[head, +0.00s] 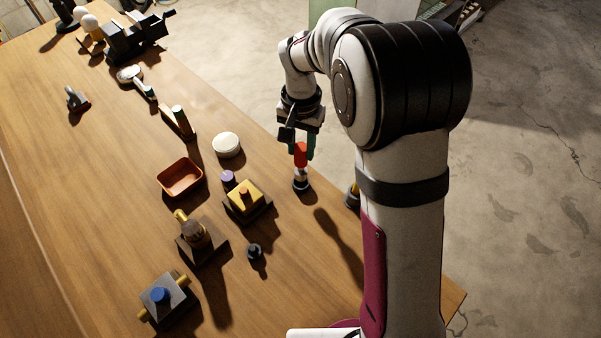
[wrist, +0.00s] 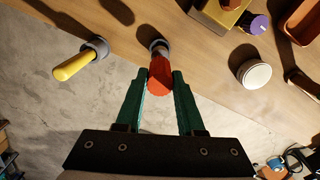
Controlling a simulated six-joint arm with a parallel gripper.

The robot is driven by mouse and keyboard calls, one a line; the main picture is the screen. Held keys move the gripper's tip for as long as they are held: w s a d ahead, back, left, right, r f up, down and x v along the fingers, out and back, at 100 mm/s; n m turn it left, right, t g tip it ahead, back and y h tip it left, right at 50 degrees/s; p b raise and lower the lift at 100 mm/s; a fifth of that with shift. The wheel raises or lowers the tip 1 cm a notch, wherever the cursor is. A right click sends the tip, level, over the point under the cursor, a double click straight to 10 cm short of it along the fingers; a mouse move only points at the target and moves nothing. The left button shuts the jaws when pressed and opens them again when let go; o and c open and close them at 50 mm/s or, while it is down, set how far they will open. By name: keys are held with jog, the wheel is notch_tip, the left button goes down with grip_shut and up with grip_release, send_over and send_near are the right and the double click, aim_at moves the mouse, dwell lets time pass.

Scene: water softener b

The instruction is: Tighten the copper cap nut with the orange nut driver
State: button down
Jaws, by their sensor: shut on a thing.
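The orange nut driver (head: 300,154) stands about upright, its lower end at a dark round holder (head: 301,186); I cannot tell whether it is fully seated. My gripper (head: 299,150) is shut on its handle from above. In the wrist view the orange handle (wrist: 160,75) lies between the green fingers of my gripper (wrist: 160,78), with the grey holder ring (wrist: 159,44) beyond it. A small copper-brown piece (head: 244,193) sits on a yellow block (head: 238,203) left of my gripper; it may be the copper cap nut, but it is too small to be sure.
A yellow-handled tool (wrist: 75,66) stands in another holder nearby. A white round lid (head: 226,145), a purple-topped piece (head: 228,177), an orange tray (head: 180,178), a brass fitting (head: 194,234) and a blue-knobbed block (head: 161,297) stand to the left. Bare table lies in front of the holder.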

jog(key=shift+r, duration=0.1)
jog(key=s+a+r+n, duration=0.4)
jog(key=a+r, duration=0.3)
jog(key=a, duration=0.6)
jog(key=shift+s+r, duration=0.35)
jog(key=shift+s, duration=0.2)
jog(key=shift+f, duration=0.1)
jog(key=shift+f, duration=2.2)
jog(key=shift+f, duration=0.3)
jog(key=shift+f, duration=0.8)
jog(key=shift+f, duration=0.2)
